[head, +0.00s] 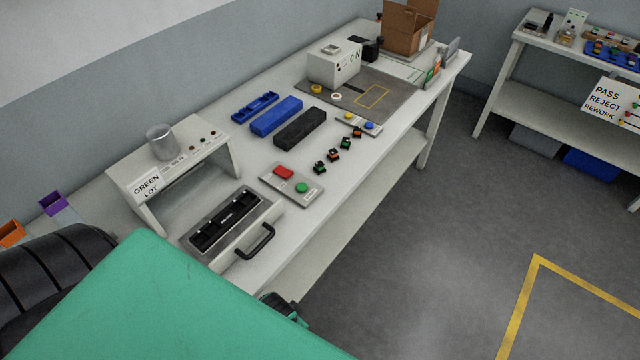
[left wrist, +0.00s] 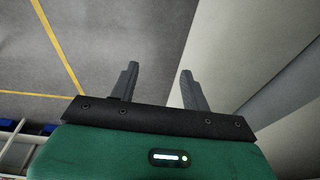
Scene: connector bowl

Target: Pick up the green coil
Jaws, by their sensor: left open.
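Several small dark coils stand in a slanting row on the white table. The nearest coil (head: 320,167) shows green, and another coil (head: 345,143) farther up the row also looks green. A coil between them (head: 333,154) shows orange-red. They are too small to make out in detail. My left gripper (left wrist: 157,70) is open and empty in the left wrist view, with grey floor and a pale surface behind its fingers. No coil shows between the fingers or in that view. In the head view my green arm fills the lower left. My right gripper is not in view.
The table (head: 255,167) also holds a plate with red and green buttons (head: 292,186), a black-slotted fixture with a handle (head: 225,222), a GREEN LOT stand (head: 150,181), and blue (head: 277,117) and black (head: 300,129) blocks. Free tabletop surrounds the coils. A shelf (head: 540,100) stands right.

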